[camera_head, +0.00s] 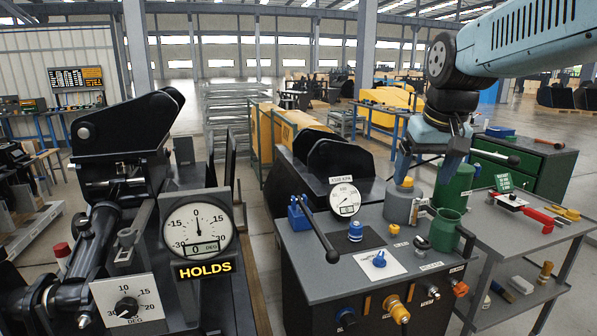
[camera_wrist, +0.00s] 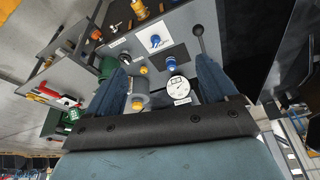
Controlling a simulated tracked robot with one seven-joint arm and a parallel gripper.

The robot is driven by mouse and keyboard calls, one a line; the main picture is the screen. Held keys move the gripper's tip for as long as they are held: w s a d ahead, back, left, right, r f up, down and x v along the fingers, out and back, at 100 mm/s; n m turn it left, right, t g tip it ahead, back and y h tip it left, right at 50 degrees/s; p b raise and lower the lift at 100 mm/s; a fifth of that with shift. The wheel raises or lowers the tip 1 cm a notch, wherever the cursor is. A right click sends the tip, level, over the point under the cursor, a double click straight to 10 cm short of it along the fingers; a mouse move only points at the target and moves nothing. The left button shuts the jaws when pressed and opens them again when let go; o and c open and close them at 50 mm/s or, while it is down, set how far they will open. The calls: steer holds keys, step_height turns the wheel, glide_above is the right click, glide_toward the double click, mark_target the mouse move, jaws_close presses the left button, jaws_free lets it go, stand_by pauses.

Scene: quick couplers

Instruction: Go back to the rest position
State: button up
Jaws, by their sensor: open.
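My gripper (camera_head: 427,168) hangs above the rear right part of the console top (camera_head: 335,277) in the head view, fingers pointing down. In the wrist view its two blue fingers (camera_wrist: 164,66) stand wide apart with nothing held between them. A grey canister with a yellow cap (camera_head: 398,203) stands below the gripper in the head view; it also shows near the left finger in the wrist view (camera_wrist: 138,96). Whether the fingers have clearance from it is hard to tell.
The console carries a round gauge (camera_head: 345,197), a black lever (camera_head: 318,232), blue knobs (camera_head: 379,259) and a green container (camera_head: 445,230). A side table (camera_head: 520,227) holds a red tool. Open floor lies behind.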

steer(key=s+f+t, duration=0.1)
steer(key=s+f, duration=0.4)
steer(key=s, duration=0.5)
steer(key=shift+s+f+t, duration=0.25)
steer(key=shift+s+t, duration=0.15)
